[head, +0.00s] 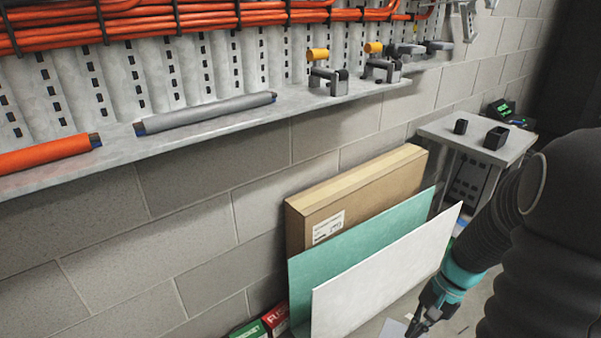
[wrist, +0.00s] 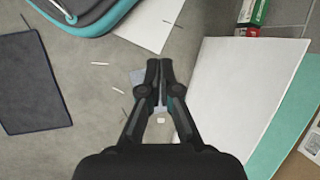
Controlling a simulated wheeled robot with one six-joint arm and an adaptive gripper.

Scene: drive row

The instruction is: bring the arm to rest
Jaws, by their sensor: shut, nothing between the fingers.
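My gripper (wrist: 159,72) points down at the floor in the wrist view, its two fingers together with nothing held between them. In the head view my gripper (head: 414,329) is at the bottom, right of the leaning white panel (head: 380,285) and cut by the picture edge. The arm comes down from the right side. The white panel also shows in the wrist view (wrist: 232,85), to the right of my gripper and apart from it.
A teal panel (head: 350,232) and a cardboard box (head: 365,185) lean on the block wall. Above runs a metal shelf (head: 215,130) with a grey roll (head: 205,114) and an orange roll (head: 45,155). A dark mat (wrist: 32,83) and a teal-edged bag (wrist: 85,15) lie on the floor.

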